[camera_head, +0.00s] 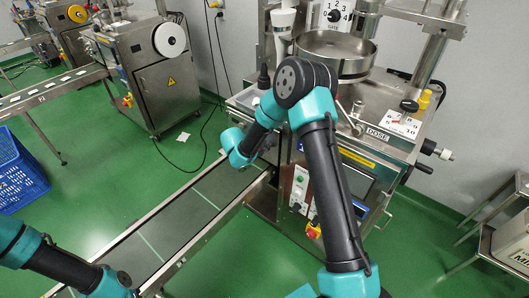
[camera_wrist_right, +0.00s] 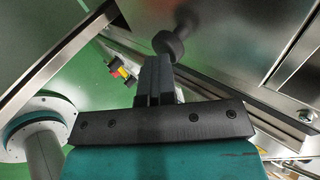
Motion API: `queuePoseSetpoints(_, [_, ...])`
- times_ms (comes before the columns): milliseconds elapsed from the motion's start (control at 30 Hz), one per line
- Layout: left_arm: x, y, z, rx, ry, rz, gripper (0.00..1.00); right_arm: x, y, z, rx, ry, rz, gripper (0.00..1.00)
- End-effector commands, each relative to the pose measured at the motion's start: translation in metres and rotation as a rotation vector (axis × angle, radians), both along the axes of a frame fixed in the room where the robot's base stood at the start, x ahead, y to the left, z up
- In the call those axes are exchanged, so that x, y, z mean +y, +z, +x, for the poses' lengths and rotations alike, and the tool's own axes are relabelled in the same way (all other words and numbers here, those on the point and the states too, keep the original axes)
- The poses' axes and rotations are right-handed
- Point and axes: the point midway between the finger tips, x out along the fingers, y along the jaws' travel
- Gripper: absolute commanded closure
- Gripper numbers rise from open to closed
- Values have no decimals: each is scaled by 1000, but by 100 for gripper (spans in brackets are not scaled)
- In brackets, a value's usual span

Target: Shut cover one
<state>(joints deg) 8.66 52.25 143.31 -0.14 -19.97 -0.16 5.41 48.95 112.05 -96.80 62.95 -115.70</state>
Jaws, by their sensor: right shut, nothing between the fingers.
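My right arm reaches over the front of the steel packing machine (camera_head: 372,160), and its wrist hangs at the machine's left side, above the conveyor. In the right wrist view my right gripper (camera_wrist_right: 155,68) is shut and empty. Its fingertips are at a dark round knob (camera_wrist_right: 169,43) on a short stem; I cannot tell whether they touch it. Steel panels (camera_wrist_right: 272,38) lie on both sides of the fingers; I cannot tell which of them is cover one. My left gripper is out of the picture.
A dark conveyor (camera_head: 170,220) runs from lower left to the machine. A round steel bowl (camera_head: 335,50) and a gate dial (camera_head: 334,16) sit on top. A blue crate (camera_head: 18,175) is at left, a steel stand (camera_head: 508,240) at lower right.

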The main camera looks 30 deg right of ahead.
Motion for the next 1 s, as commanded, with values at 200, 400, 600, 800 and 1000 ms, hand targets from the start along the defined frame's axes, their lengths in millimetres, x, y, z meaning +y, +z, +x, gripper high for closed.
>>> queuePoseSetpoints(200, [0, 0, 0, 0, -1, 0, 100, -10, 1, 2, -8, -12, -2, 100])
queuePoseSetpoints(400, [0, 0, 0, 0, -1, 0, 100, -9, 1, 2, -8, -12, -3, 100])
queuePoseSetpoints(600, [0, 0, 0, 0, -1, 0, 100, 4, 1, -3, -8, -10, -3, 100])
queuePoseSetpoints(800, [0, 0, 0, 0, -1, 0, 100, 35, 1, -16, -2, 0, -2, 100])
queuePoseSetpoints(1000, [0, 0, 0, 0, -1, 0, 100, 63, 29, -26, -4, 1, -2, 100])
